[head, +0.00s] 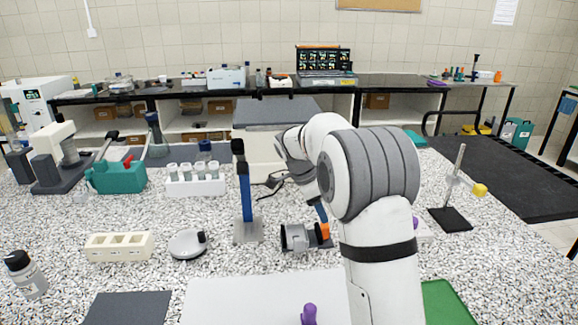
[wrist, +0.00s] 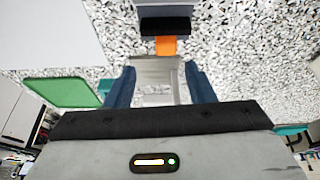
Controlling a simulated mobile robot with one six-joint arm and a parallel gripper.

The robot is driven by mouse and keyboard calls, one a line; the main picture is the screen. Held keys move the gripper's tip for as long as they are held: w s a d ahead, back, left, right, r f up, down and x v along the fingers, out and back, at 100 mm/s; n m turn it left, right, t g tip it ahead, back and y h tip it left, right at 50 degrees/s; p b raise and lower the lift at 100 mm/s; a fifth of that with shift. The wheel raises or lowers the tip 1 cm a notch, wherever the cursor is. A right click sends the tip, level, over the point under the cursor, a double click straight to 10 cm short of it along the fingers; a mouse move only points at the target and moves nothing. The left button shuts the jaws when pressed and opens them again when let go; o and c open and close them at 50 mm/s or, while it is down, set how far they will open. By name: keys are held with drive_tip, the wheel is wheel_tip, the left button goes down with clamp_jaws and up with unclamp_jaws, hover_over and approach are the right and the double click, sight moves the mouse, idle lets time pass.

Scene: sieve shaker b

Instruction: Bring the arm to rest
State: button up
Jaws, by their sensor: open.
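My arm (head: 372,180) reaches out over the speckled bench and bends down, hiding much of my gripper in the head view. A blue finger (head: 320,212) shows just above a grey device with an orange part (head: 300,238). In the wrist view my gripper (wrist: 160,68) is open, with its two blue fingers apart. A grey part lies between or beyond the fingers, joined to an orange piece (wrist: 166,46) and a dark block. I cannot tell whether the fingers touch it.
A blue stand (head: 246,195) rises left of the grey device. A round scale (head: 187,244), a cream rack (head: 119,246) and a tube rack (head: 195,182) stand further left. A purple-handled item (head: 309,315) is in front, a rod stand (head: 451,218) right. A green tray (wrist: 67,88) is near.

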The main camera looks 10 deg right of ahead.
drive_tip(key=s+r+n+t+y, duration=0.2)
drive_tip(key=s+n+y, duration=0.2)
drive_tip(key=s+n, duration=1.3)
drive_tip(key=s, duration=1.6)
drive_tip(key=shift+a+t, duration=0.3)
drive_tip(key=shift+a, duration=0.05)
